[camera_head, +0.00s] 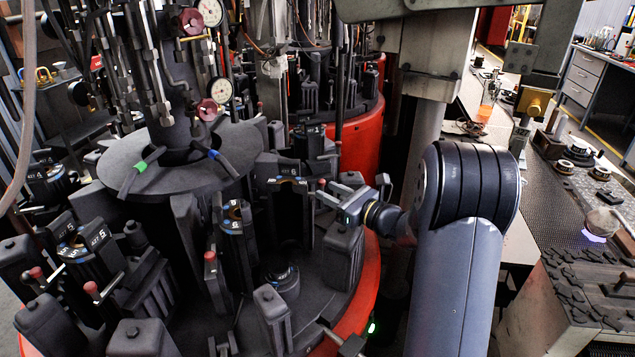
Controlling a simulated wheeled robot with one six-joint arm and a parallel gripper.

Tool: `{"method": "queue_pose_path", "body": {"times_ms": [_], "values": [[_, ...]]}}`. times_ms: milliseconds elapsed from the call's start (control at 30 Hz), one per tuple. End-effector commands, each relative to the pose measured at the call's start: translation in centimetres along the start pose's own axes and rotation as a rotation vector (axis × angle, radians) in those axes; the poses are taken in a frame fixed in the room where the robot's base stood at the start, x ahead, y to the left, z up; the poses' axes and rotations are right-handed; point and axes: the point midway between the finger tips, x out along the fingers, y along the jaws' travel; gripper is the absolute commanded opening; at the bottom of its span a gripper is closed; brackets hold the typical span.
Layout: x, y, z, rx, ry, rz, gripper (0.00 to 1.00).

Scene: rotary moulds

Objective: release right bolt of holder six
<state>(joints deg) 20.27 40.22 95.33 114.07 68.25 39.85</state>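A dark holder (234,232) with blue-white number marks stands at the middle of the rotary table; its digit looks like a 6 but is small. A red-capped bolt (210,257) stands at its left front. Another dark holder (287,182) with blue marks stands behind and to the right, its digit unreadable. A small red cap (322,183) shows at its right side. My gripper (328,194) points left with its fingertips right by this cap. Whether the fingers touch or enclose it, and how wide they are, cannot be made out.
The round table has a red rim (367,290). A holder marked 5 (80,243) stands at the left with red-capped bolts. Dark blocks (343,257) stand below my gripper. A central column with gauges (212,13) rises behind. A bench with tools (580,175) is at the right.

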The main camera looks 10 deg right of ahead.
Motion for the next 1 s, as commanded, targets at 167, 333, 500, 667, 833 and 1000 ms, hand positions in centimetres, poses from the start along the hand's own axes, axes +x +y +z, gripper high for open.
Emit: {"method": "queue_pose_path", "body": {"times_ms": [167, 333, 500, 667, 833, 1000], "values": [[3.2, 0.1, 0.2, -0.001, 0.0, 0.003, 0.35], [4.8, 0.0, 0.1, -0.002, 0.0, 0.001, 0.35], [5.2, 0.0, 0.0, -0.001, 0.001, 0.0, 0.35], [5.2, 0.0, 0.0, -0.002, 0.001, 0.0, 0.35], [5.2, 0.0, 0.0, -0.002, 0.001, 0.0, 0.22], [5.2, 0.0, 0.0, -0.002, 0.001, 0.0, 0.09]]}}
